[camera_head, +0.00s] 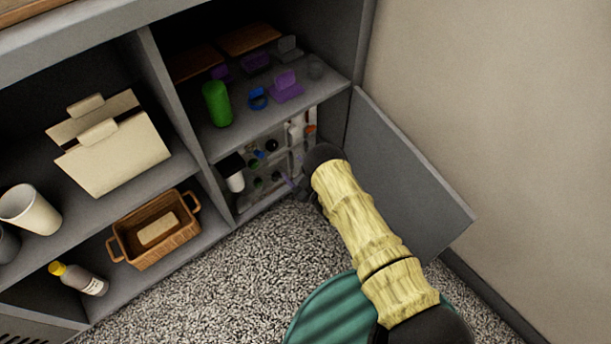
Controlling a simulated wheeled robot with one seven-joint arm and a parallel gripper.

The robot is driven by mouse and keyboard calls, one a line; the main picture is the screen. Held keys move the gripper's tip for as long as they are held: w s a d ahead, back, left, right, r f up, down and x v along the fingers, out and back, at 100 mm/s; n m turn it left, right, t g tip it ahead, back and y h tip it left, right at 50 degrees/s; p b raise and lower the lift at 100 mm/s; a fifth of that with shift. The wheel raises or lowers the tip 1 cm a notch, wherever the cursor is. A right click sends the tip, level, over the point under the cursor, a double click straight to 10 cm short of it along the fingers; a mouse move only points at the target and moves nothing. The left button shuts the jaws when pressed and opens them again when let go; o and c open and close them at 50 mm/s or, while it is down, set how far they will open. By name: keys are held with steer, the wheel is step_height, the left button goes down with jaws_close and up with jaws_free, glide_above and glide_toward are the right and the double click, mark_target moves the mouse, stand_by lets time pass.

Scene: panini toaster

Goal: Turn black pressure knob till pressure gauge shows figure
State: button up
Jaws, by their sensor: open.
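A pale panel (283,137) with several small dark round parts stands in the lower right compartment of the grey cabinet. One dark round part (271,146) sits near its middle, and others sit lower down. I cannot tell which one is the black pressure knob. The pressure gauge cannot be made out at this size. My gripper (298,186) is open, small and dim in front of the panel's lower right part. My arm's dark wrist hides some of the panel's right side. I cannot tell whether the gripper touches anything.
A grey cabinet door (405,175) stands open just right of my arm. A shelf above holds a green cylinder (216,103) and purple items. A white cup-like thing (232,172) stands left of the panel. A wicker basket (155,228) is further left. Speckled floor in front is clear.

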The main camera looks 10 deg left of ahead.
steer(key=p+v, duration=0.1)
steer(key=v, duration=0.4)
steer(key=shift+s+d+p, duration=0.2)
steer(key=shift+d+p, duration=0.05)
steer(key=shift+p, duration=0.1)
stand_by(0.3)
